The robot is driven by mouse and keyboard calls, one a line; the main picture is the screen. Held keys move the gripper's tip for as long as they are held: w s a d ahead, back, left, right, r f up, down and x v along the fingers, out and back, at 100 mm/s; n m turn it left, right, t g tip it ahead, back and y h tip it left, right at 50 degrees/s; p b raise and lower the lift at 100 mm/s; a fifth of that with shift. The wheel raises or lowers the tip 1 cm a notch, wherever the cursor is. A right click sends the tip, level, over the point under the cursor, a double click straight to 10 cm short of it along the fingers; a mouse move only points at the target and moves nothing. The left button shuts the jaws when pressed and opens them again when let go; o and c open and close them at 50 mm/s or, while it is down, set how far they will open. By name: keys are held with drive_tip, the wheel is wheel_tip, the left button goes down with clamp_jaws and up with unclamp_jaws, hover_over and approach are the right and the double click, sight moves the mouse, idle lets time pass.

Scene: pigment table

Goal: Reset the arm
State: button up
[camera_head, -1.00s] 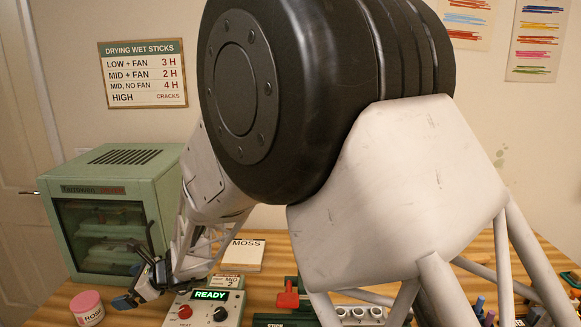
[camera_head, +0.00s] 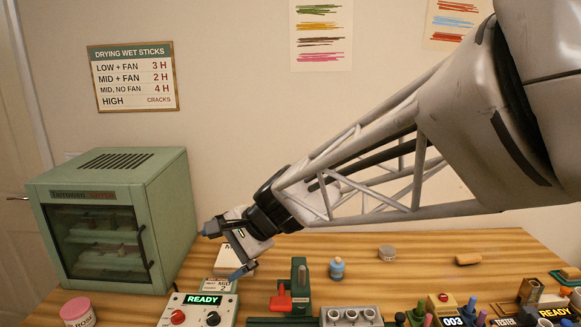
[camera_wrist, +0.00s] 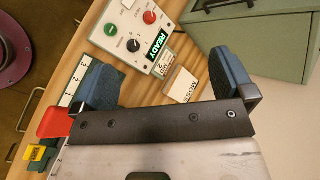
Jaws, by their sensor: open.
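My gripper (camera_head: 222,251) is open and empty at the end of my arm, which reaches in from the right in the head view. It hangs above the table, left of centre, between the green drying cabinet (camera_head: 170,205) and the green press with a red handle (camera_head: 300,285). In the wrist view its two blue fingers stand wide apart (camera_wrist: 165,77) with nothing between them. The control box (camera_head: 199,312), with a lit READY display, is below it. The MOSS card (camera_wrist: 181,86) shows between the fingers and is partly hidden by my gripper in the head view.
A pink jar (camera_head: 78,312) stands at the front left. The back right of the table is fairly clear.

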drive_tip(key=s+d+r+n+t+h, duration=0.2)
drive_tip(key=s+d+h, duration=0.1)
drive_tip(key=s+d, duration=0.55)
drive_tip(key=s+d+r+n+t+h, duration=0.1)
drive_tip(key=s+d+r+n+h, duration=0.3)
drive_tip(key=d, duration=0.8)
drive_tip(key=s+d+n+t+h, duration=0.1)
drive_tip(key=s+d+t+h, duration=0.1)
drive_tip(key=s+d, duration=0.75)
drive_tip(key=w+d+f+g, duration=0.1)
drive_tip(key=w+f+g, duration=0.2)
drive_tip(key=f, duration=0.6)
drive_tip(key=shift+w+d+f, duration=0.15)
drive_tip(key=shift+d+f, duration=0.05)
drive_tip(key=shift+d, duration=0.15)
